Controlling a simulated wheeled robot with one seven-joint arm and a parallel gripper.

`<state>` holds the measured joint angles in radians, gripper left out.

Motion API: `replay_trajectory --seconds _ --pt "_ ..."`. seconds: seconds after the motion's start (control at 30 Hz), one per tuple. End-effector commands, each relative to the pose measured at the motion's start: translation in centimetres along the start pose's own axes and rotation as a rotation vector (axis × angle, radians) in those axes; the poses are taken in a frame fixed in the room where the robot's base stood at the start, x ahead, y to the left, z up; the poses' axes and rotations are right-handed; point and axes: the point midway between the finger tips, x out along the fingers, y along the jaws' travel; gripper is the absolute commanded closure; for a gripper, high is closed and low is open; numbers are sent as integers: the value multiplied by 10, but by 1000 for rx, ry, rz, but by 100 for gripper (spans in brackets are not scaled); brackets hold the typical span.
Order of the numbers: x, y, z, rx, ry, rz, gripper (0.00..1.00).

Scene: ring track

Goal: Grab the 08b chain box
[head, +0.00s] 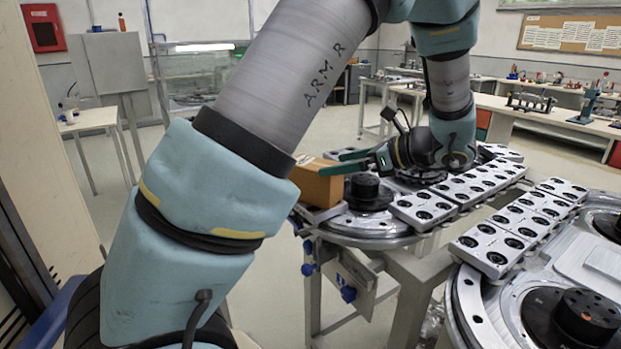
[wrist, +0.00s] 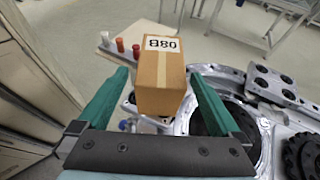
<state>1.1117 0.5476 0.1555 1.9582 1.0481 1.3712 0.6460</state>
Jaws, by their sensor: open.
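The chain box is a brown cardboard box (head: 316,183) standing on the near left end of the ring track (head: 365,229) in the head view. In the wrist view the box (wrist: 160,88) shows a white label reading 08B, upside down, on its top. My gripper (head: 335,163) has green fingers and is open. In the wrist view its fingertips (wrist: 158,75) lie to the left and right of the box, with a gap on each side. The box is between or just beyond the fingers; its exact depth is hard to tell. My arm hides part of the head view.
Metal blocks with black holes (head: 440,203) line the track to the right of the box. A second track section with a black hub (head: 572,316) is at the lower right. Small red and white pegs (wrist: 120,45) stand on a board behind the box.

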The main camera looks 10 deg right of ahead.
Motion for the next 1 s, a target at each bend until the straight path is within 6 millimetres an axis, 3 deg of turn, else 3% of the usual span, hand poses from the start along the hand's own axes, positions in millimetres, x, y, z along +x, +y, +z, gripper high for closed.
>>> replay_trajectory --seconds 0.33,0.6,0.9,1.0 --pt "32 0 3 2 0 3 0" --pt "69 -2 3 1 0 3 0" --pt "74 -2 1 0 1 0 0" --pt "74 -2 1 0 1 0 11"
